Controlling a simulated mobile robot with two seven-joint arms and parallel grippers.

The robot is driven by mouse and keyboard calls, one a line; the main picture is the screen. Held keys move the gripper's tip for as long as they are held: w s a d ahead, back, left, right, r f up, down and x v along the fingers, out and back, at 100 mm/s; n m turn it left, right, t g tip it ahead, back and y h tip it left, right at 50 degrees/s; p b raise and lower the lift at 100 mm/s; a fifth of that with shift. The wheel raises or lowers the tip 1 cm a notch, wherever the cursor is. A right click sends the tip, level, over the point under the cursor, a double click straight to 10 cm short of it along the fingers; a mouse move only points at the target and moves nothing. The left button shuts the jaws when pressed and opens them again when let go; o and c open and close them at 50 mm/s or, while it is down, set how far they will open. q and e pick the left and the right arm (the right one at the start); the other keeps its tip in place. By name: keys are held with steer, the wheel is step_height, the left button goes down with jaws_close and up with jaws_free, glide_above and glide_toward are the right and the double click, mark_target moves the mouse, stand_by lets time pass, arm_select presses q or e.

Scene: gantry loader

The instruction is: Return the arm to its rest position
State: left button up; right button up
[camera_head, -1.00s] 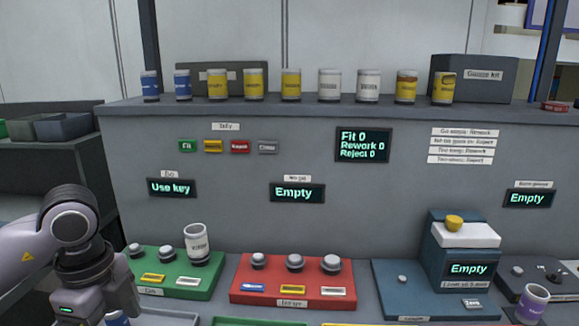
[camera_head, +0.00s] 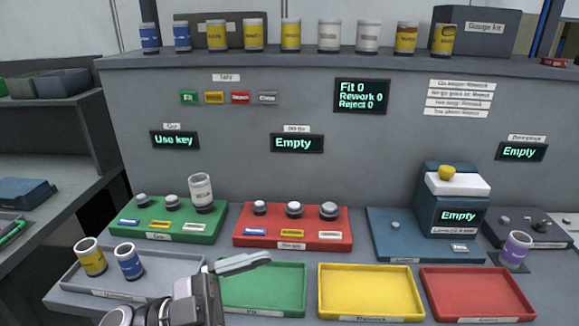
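My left arm comes in low in the picture, over the front edge of the grey tray (camera_head: 62,292). Its gripper (camera_head: 245,263) points right above the back left of the green tray (camera_head: 285,309); one pale grey finger shows, and nothing is visibly held. The finger gap cannot be made out. My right gripper is not in view. A yellow can (camera_head: 90,258) and a blue can (camera_head: 129,263) stand upright in the grey tray, apart from the gripper. A white can (camera_head: 201,193) stands on the right-hand post of the green gauge block (camera_head: 150,230).
A red gauge block (camera_head: 325,242), a blue gauge stand (camera_head: 400,245) and a purple-marked can (camera_head: 515,248) stand behind. Empty yellow (camera_head: 370,293) and red (camera_head: 475,293) trays lie right of the green one. Several cans line the upper shelf (camera_head: 270,57).

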arm_select(q)
steer(key=w+a+f+n+t+y, duration=0.2)
steer(key=a+f+n+t+y, duration=0.45)
steer(key=f+n, duration=0.2)
steer(key=w+a+f+n+t+y, duration=0.2)
steer(key=a+f+n+t+y, duration=0.3)
steer(key=f+n+t+y, duration=0.3)
steer(key=s+a+f+n+g+y, duration=0.1)
steer(key=s+a+f+g+y, duration=0.1)
steer(key=s+f, duration=0.3)
steer(key=s+a+f+n+g+y, duration=0.2)
steer(key=s+f+g, duration=0.2)
steer(key=f, duration=0.6)
steer(key=s, duration=0.2)
steer(key=shift+s+a+g, duration=0.3)
steer(key=shift+g, duration=0.05)
